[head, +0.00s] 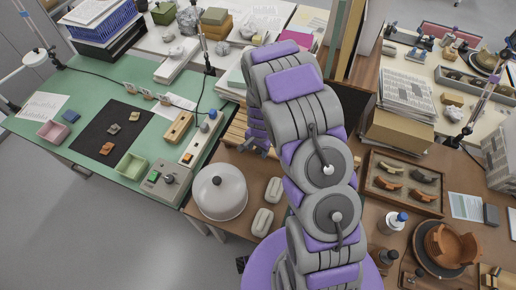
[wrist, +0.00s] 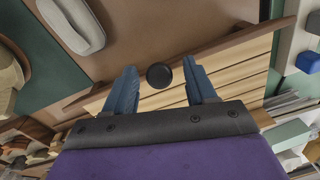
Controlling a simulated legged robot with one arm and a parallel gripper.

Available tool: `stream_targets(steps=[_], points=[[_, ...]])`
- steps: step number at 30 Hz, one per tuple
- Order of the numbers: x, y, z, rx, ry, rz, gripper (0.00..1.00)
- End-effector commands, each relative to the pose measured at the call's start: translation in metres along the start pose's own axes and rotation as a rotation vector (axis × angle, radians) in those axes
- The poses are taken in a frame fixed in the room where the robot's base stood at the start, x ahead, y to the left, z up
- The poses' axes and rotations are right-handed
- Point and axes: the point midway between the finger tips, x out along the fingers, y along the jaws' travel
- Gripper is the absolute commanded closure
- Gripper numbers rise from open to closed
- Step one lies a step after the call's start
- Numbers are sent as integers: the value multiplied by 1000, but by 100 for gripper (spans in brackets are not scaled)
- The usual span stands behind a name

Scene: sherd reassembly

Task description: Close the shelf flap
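A round black knob (wrist: 159,76) shows in the wrist view between the two blue fingers of my gripper (wrist: 158,92). The fingers are apart, one on each side of it, and I see no clear contact. Pale wooden slats (wrist: 225,75) lie behind the fingers, with a narrow brown edge (wrist: 235,38) running slantwise along them. I cannot tell which of these parts is the shelf flap or how far it stands open. In the head view the slatted wood (head: 236,130) shows left of my arm, where the purple and grey links hide part of it.
A domed pale cover (head: 219,194) and two pale oblong blocks (head: 263,221) stand on the brown table by my arm. The green table (head: 90,84) at left holds trays and small sherds. A sherd tray (head: 403,207) and bottles stand at right.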

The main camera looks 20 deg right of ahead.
Motion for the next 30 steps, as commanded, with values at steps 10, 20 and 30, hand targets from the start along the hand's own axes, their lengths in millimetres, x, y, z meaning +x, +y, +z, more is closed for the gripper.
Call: stream_targets(steps=[10,20,30], points=[[0,0,0,0,0,0,78],[0,0,0,0,0,0,100],[-2,-2,-4,4,-18,2,100]])
